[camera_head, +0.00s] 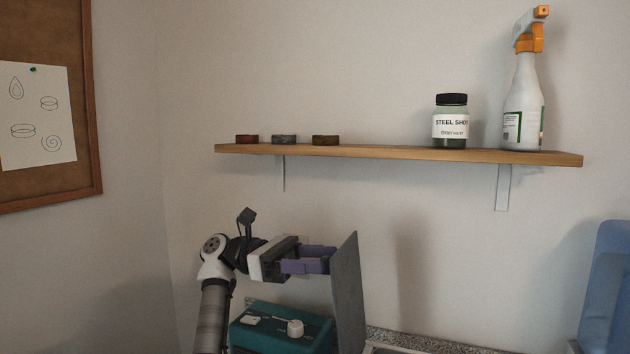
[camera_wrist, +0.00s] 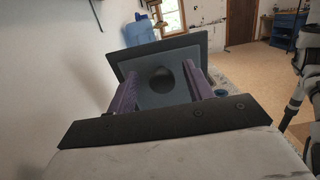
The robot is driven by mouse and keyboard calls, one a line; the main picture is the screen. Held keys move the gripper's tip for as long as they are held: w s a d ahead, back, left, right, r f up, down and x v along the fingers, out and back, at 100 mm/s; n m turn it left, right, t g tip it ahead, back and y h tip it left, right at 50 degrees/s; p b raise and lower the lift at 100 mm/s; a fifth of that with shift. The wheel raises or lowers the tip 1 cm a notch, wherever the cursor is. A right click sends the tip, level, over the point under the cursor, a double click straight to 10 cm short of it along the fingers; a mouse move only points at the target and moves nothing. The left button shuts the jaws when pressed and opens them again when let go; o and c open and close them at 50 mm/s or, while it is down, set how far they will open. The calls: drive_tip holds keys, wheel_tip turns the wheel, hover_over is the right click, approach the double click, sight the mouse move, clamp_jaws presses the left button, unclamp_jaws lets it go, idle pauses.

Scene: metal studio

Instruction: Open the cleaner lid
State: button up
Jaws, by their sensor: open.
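The cleaner lid, a flat grey panel (camera_head: 347,292), stands steeply upright in the head view, seen nearly edge-on. In the wrist view the lid (camera_wrist: 185,48) fills the space ahead, with a dark round knob (camera_wrist: 161,80) near its middle. My gripper (camera_head: 328,261) has purple fingers pointing at the lid's left face. In the wrist view the fingers lie on either side of the knob, apart from each other. I cannot tell whether they touch the lid. The cleaner's body is not clearly visible.
A teal box (camera_head: 250,340) with small white items on top sits below my gripper. A wooden shelf (camera_head: 380,152) above holds a steel shot jar (camera_head: 450,121), a spray bottle (camera_head: 523,90) and small round tins. A blue container (camera_head: 606,280) is at the right.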

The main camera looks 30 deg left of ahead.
wheel_tip(320, 180, up, 19)
drive_tip(key=shift+p, duration=1.2)
drive_tip(key=shift+f, duration=0.1)
